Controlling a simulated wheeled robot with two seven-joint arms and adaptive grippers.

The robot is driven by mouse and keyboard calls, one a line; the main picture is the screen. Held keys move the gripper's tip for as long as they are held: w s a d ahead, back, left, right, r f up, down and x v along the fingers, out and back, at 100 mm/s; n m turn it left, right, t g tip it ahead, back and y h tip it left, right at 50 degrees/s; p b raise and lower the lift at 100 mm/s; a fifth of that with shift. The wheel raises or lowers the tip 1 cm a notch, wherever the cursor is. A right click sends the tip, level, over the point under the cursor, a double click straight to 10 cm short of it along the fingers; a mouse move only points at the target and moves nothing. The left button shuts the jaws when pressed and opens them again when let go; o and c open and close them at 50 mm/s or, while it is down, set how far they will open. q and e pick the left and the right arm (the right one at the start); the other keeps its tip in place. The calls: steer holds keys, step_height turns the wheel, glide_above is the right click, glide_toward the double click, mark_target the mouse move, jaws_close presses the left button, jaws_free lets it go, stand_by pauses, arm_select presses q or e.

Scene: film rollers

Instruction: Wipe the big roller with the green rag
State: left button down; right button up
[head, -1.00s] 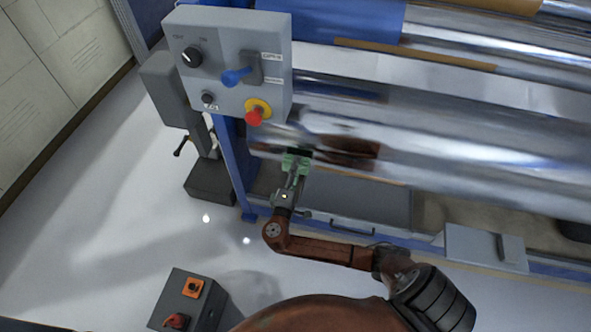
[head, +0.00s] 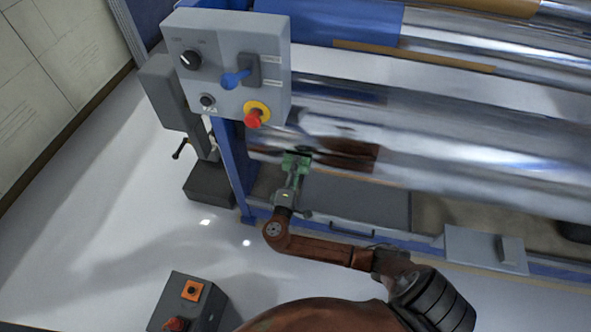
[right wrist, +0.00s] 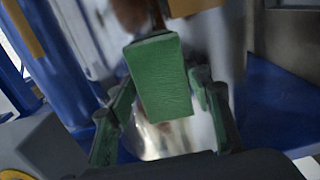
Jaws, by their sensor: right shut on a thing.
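The big roller (head: 440,165) is a shiny metal cylinder running across the right of the head view, with brown reflections near its left end. My right gripper (head: 296,160) is at the roller's left end, on its lower front side. It is shut on the green rag (right wrist: 160,78), a block-like green piece between the fingers in the right wrist view. The rag is mostly hidden by the gripper in the head view. It is close to the roller, but I cannot tell whether they touch. My left gripper is not in view.
A grey control box (head: 228,65) with a blue lever and a red button (head: 254,117) hangs left of the roller above a blue post (head: 236,165). A dark box with an orange switch (head: 192,290) stands at the lower left.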

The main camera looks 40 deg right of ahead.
mark_target(307, 171)
steer(key=shift+w+d, duration=0.35)
steer(key=shift+d, duration=0.1)
steer(key=shift+s+d+r+p, duration=0.15)
steer(key=shift+s+d+p, duration=0.45)
steer(key=shift+s+d, duration=0.75)
steer(key=shift+s, duration=0.2)
steer(key=shift+w+a, duration=1.35)
steer(key=shift+w, duration=0.25)
